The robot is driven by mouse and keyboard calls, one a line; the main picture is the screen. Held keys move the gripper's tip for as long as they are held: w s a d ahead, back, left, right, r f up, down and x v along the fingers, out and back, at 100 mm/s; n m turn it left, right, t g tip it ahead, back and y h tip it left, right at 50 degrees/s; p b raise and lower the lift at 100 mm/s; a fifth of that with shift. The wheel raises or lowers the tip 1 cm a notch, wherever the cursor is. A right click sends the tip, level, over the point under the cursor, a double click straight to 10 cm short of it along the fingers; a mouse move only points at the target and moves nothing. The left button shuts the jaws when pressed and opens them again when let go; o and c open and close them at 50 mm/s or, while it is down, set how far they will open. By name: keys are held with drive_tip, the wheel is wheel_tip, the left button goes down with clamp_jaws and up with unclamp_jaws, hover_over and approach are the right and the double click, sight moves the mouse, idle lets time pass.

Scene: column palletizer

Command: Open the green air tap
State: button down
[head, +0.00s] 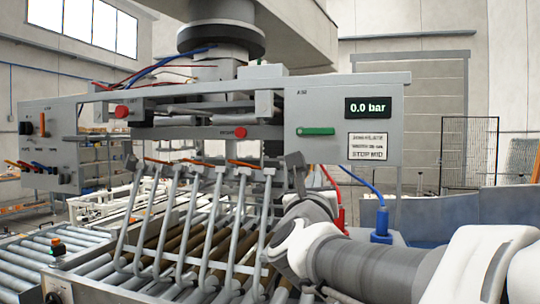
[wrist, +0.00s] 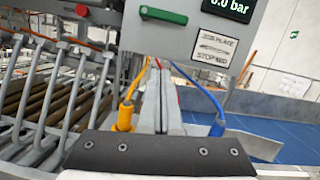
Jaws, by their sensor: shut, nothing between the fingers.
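The green air tap (head: 317,131) is a handle lying horizontal on the front of a grey panel (head: 300,98). A display (head: 368,108) at its upper right reads 0.0 bar. The tap also shows at the top of the wrist view (wrist: 163,16). My gripper (head: 295,160) is below and slightly left of the tap in the head view. In the wrist view my gripper (wrist: 160,68) points up at the panel, its two fingers together with nothing between them. The fingertips sit below the tap, apart from it in the picture; the depth gap is hard to judge.
A blue hose fitting (head: 381,222) and a red one (head: 338,217) stand below the panel. Grey tubular forks (head: 205,230) crowd the left side, near my arm. A red button (head: 240,132) sits left of the tap.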

sight(315, 131)
drive_tip(key=shift+d+m+h, duration=0.3)
drive_tip(key=shift+m+h, duration=0.2)
drive_tip(key=shift+m, duration=0.6)
drive_tip(key=shift+w, duration=0.1)
drive_tip(key=p+x, duration=0.2)
drive_tip(key=x, duration=0.7)
drive_tip(key=shift+w+d+r+p, duration=0.15)
drive_tip(key=shift+w+p, duration=0.1)
drive_tip(key=shift+p, duration=0.1)
drive_tip(key=shift+w+r+p, duration=0.2)
drive_tip(key=shift+r+p, duration=0.85)
drive_tip(key=shift+r, duration=0.9)
drive_tip(key=shift+s+d+r+n+y+b, duration=0.1)
drive_tip(key=shift+r+n+y+b, duration=0.15)
drive_tip(key=shift+n, duration=0.85)
